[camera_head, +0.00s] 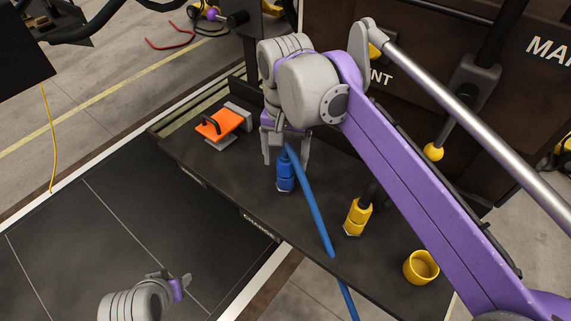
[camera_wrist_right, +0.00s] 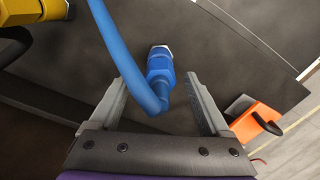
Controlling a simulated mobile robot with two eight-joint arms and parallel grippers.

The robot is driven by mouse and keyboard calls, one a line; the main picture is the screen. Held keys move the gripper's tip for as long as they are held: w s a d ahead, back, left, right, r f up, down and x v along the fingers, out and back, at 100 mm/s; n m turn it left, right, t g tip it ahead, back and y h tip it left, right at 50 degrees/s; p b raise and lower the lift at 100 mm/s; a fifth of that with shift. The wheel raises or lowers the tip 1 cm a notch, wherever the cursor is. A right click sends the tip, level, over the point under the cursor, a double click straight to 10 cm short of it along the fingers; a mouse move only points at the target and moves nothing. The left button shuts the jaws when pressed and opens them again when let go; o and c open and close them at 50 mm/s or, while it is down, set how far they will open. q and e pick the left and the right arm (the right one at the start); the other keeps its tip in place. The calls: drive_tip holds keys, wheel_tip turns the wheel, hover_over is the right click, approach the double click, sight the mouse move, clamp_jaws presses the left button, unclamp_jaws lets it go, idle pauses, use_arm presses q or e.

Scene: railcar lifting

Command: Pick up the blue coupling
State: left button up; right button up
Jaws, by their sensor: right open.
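The blue coupling (camera_head: 285,176) stands on the dark bench top (camera_head: 232,185) in the head view, with a blue hose (camera_head: 313,212) running from its top over the bench's front edge. My right gripper (camera_head: 286,160) is just above it, pointing down. In the right wrist view, the coupling (camera_wrist_right: 160,67) lies between and beyond the two open fingers of my right gripper (camera_wrist_right: 160,92), with no finger visibly closed on it. The hose passes close to the left finger there. My left gripper (camera_head: 180,280) is low at the left, away from the bench; its fingers are too unclear to judge.
A yellow coupling (camera_head: 357,217) with a dark hose stands right of the blue one, and a yellow cup (camera_head: 420,267) sits near the bench's right end. An orange block with a black handle (camera_head: 221,123) lies to the left. Bare bench separates these things.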

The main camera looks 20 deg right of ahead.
drive_tip(key=shift+f, duration=0.4)
drive_tip(key=shift+c, duration=0.3)
clamp_jaws()
